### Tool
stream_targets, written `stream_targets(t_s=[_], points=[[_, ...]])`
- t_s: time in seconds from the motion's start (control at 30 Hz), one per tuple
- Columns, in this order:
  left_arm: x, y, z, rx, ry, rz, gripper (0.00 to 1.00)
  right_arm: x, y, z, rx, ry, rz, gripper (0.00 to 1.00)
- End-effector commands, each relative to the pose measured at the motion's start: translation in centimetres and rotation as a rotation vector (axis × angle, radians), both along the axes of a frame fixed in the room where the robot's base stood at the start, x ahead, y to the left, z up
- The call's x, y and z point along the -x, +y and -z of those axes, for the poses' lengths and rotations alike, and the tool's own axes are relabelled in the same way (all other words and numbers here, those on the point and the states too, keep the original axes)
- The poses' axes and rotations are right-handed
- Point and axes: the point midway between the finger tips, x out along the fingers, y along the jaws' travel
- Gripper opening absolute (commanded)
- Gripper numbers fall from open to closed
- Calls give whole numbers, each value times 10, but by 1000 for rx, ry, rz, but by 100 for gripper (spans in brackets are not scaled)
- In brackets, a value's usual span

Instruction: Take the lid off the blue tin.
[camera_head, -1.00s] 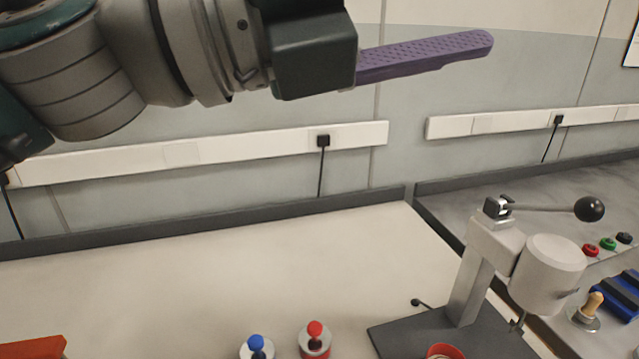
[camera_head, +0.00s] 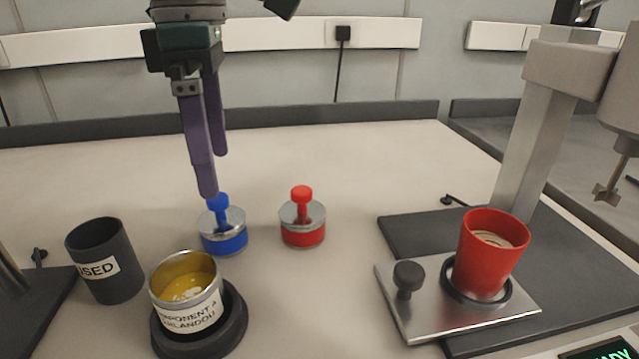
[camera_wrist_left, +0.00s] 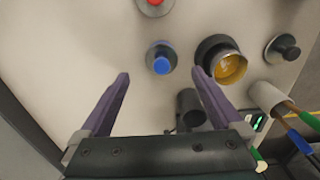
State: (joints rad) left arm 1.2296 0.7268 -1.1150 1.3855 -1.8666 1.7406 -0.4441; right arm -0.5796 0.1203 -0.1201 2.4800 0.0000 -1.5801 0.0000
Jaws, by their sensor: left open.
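The blue tin (camera_head: 224,243) stands upright on the bench with its silver lid (camera_head: 234,217) on. A blue knob (camera_head: 218,212) rises from the lid. My left gripper (camera_head: 214,175) points down with its purple fingers apart and empty. In the head view, its nearer fingertip overlaps the top of the knob; I cannot tell the exact gap. In the left wrist view, the blue knob (camera_wrist_left: 161,65) shows between the open fingers (camera_wrist_left: 160,78), just beyond the tips. My right gripper is not in view.
A red-knobbed tin (camera_head: 302,232) stands right of the blue one. In front are an open can of yellow material (camera_head: 187,311) on a dark stand (camera_head: 232,330) and a dark cup (camera_head: 118,265) labelled USED. The bench behind is clear.

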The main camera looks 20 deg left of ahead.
Motion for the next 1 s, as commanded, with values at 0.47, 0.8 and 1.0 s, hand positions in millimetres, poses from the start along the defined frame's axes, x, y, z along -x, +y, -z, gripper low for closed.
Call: stream_targets(t_s=[0.47, 0.8, 1.0], points=[[4, 1, 58, 4, 0, 0, 100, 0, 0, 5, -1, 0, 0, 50], [3, 1, 60, 3, -2, 1, 91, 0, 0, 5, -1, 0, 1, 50], [3, 1, 60, 3, -2, 1, 68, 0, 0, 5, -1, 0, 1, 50]])
